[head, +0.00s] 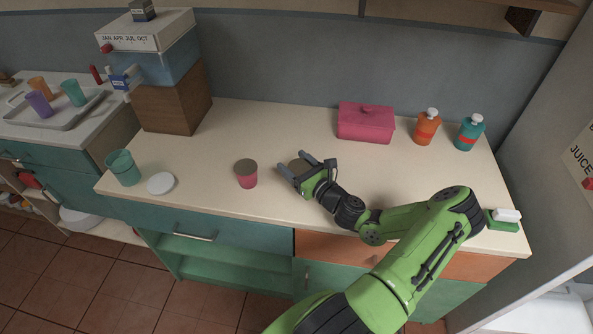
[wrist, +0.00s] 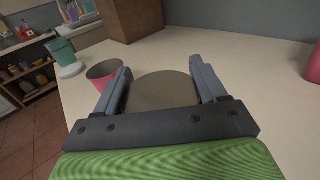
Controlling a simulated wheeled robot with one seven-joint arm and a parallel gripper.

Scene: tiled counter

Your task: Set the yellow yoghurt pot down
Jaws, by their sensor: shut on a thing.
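My gripper (head: 297,170) is low over the middle of the counter, its fingers on either side of a round pot. In the wrist view my gripper (wrist: 162,86) is shut on this pot, which I take for the yellow yoghurt pot (wrist: 163,88). Only its dull olive-brown round top shows, also in the head view (head: 297,165). Its side is hidden by the fingers and palm, so I see no yellow. It looks upright; I cannot tell whether its base touches the counter.
A pink pot (head: 247,178) with a similar top stands just left of my gripper. A white disc (head: 161,184) and teal cup (head: 124,168) are farther left. A pink lidded box (head: 365,124) and two bottles, orange (head: 426,130) and teal (head: 469,134), stand behind right. Counter behind the gripper is clear.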

